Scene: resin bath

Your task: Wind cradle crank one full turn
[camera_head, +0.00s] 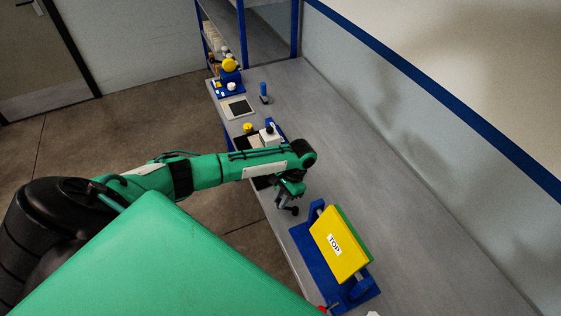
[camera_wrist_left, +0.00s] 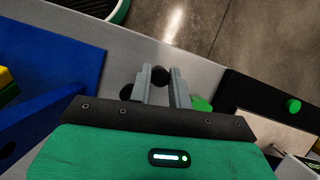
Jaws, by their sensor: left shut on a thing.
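The cradle is a blue frame (camera_head: 319,262) at the bench's near edge. It carries a tilted yellow panel (camera_head: 340,243) with a "TOP" label and a green layer behind it. My left gripper (camera_head: 288,204) is just beyond the cradle's far end, pointing down. In the left wrist view, its two grey fingers (camera_wrist_left: 161,87) are shut on a round black crank knob (camera_wrist_left: 160,76). Another dark round part shows beside the left finger. The blue frame (camera_wrist_left: 65,50) fills the left of that view. The rest of the crank is mostly hidden by the gripper. My right gripper is out of view.
The bench's wall side is clear. A blue-framed shelf stands at the far end.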

